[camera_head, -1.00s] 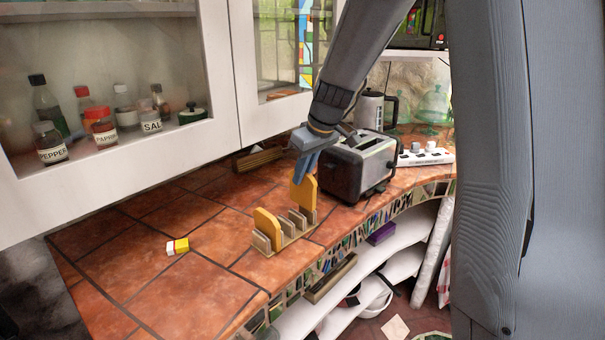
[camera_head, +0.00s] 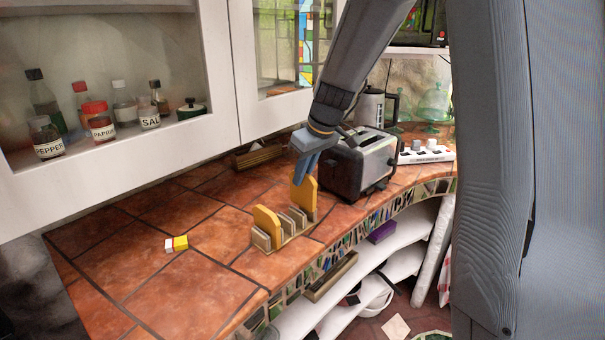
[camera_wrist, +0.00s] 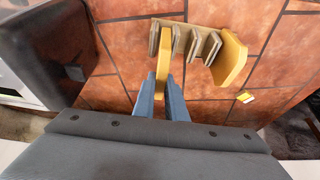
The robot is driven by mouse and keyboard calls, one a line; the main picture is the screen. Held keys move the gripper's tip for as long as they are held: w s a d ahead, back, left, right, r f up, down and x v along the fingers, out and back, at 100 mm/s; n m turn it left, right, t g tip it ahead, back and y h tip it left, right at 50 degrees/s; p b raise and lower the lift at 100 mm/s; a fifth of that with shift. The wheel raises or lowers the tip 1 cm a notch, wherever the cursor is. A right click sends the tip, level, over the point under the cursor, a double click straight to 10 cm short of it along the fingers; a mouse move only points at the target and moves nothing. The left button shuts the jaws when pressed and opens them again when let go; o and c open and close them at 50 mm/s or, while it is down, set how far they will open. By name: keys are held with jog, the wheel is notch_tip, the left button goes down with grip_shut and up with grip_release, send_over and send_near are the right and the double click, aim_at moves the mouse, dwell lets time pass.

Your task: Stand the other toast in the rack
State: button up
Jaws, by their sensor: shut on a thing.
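The toast rack (camera_head: 270,249) stands on the tiled counter and shows in the wrist view (camera_wrist: 204,27). One golden toast (camera_head: 266,220) stands in the rack's left end; it is at the right end in the wrist view (camera_wrist: 231,60). My gripper (camera_head: 304,172) is shut on the other toast (camera_head: 303,196) by its upper part, at the rack's end nearest the toaster. In the wrist view my blue fingers (camera_wrist: 162,98) flank this toast (camera_wrist: 165,66), which lies between the rack's end dividers. Its bottom edge is hidden, so I cannot tell whether it touches the base.
The toaster (camera_head: 352,168) stands close to the right of my gripper. A small yellow and white block (camera_head: 177,244) lies left of the rack. A white power strip (camera_head: 427,154) is behind the toaster. The counter's left part is mostly clear; its front edge is near the rack.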

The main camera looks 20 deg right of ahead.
aim_at(303, 206)
jog(key=shift+f+b, duration=1.25)
jog(key=shift+f, duration=0.4)
jog(key=o, duration=0.5)
jog(key=o, duration=0.5)
jog(key=shift+o, duration=0.2)
jog(key=shift+r, duration=0.1)
jog(key=b+v, duration=0.1)
jog(key=v, duration=0.6)
jog(key=shift+s+r, duration=0.15)
jog(key=shift+r, duration=0.1)
